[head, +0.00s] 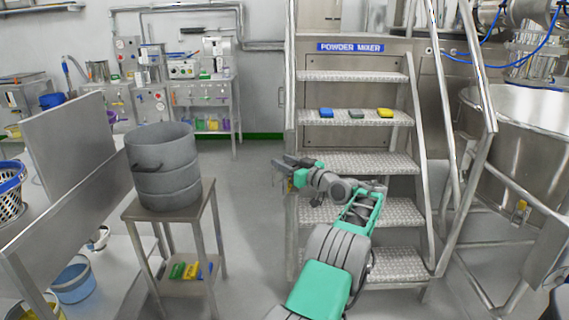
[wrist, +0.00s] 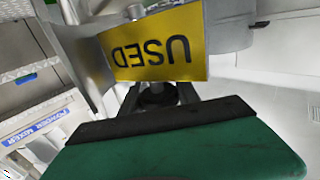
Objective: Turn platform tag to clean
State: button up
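The platform is a set of metal steps (head: 355,162) under a blue "POWDER MIXER" sign (head: 350,47) in the head view. A yellow tag (wrist: 165,48) reading "USED" fills the upper middle of the wrist view, upside down there. A small yellow patch (head: 291,185) at the stair's left rail is probably the same tag. My gripper (head: 286,170) is at that rail, close to the tag. In the wrist view, a green and black part of my gripper lies below the tag. I cannot tell whether the fingers touch it or how far apart they are.
A grey drum (head: 165,170) stands on a metal stand (head: 206,200) at left. Blue, grey and yellow items lie on an upper step. A large steel vessel (head: 520,130) stands at right. The floor between stand and steps is clear.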

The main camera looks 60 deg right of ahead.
jog(key=o, duration=0.4)
jog(key=shift+o, duration=0.2)
jog(key=v, duration=0.7)
jog(key=shift+s+p, duration=0.35)
jog(key=shift+p, duration=0.1)
jog(key=shift+a, duration=0.1)
